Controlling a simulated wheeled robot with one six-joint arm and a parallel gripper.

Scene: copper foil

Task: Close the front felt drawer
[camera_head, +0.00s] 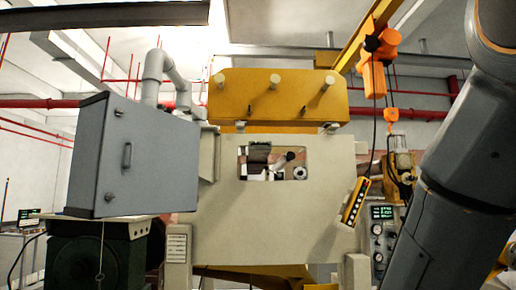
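I cannot tell for sure which part is the front felt drawer. A beige machine housing (267,222) stands in the middle, with a small rectangular window (309,173) that shows dark and metal parts behind it. A grey cabinet-like box (133,158) with a handle (127,155) sits at the left; its front face looks shut. My gripper is not in view. A grey link of my arm (454,175) crosses the right side and hides what lies behind it.
A yellow cover (280,95) with several round knobs sits above the housing. An orange hoist (374,75) hangs at the upper right. A control panel with a screen (383,212) and a slanted button box (355,202) are at the right. A dark machine base (97,262) stands at lower left.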

